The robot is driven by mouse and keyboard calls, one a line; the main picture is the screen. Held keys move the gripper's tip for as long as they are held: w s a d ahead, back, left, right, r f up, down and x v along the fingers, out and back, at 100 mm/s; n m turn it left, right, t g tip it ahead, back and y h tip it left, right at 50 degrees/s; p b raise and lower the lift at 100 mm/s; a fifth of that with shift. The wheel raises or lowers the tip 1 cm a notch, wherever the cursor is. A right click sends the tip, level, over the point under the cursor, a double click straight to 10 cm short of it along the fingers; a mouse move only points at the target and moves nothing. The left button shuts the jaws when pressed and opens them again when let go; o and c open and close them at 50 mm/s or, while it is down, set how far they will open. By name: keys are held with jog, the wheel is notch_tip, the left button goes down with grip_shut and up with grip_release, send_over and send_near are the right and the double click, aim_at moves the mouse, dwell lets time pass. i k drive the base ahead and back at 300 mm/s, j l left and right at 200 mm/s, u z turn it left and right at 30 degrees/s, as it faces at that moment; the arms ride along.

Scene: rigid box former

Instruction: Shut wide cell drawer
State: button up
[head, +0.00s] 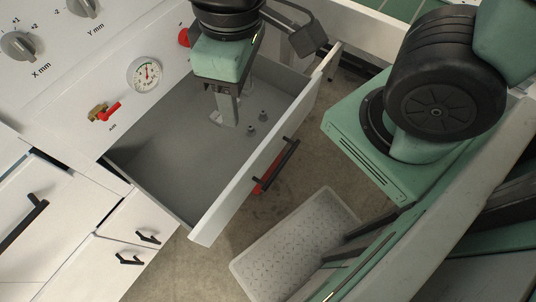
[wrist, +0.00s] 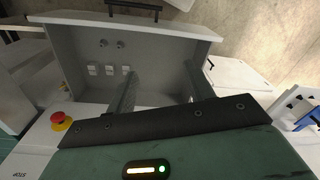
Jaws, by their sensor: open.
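The wide cell drawer (head: 165,165) is pulled well out of the white machine. It has a grey inside and a pale front with a black bar handle (head: 276,165). In the wrist view the drawer front (wrist: 180,27) crosses the top, with its handle (wrist: 135,8) at the upper edge. My gripper (head: 225,112) is over the drawer's inside, behind the front panel and away from the handle. Its fingers (wrist: 163,75) are apart with nothing between them. Whether the fingertips are below the drawer's rim I cannot tell.
Small metal fittings (head: 256,123) and white blocks (wrist: 109,70) lie in the drawer. A red-handled valve (head: 104,112) and a gauge (head: 145,74) are on the machine's panel. Smaller closed drawers (head: 130,225) are at lower left. A grey textured step (head: 295,245) stands on the floor before the drawer.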

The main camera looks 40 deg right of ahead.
aim_at(198, 170)
jog(key=k+j+u, duration=0.4)
jog(key=j, duration=0.15)
jog(key=j+u, duration=0.2)
jog(key=k+j+z, duration=0.15)
jog(key=k+j, duration=0.2)
jog(key=k, duration=0.1)
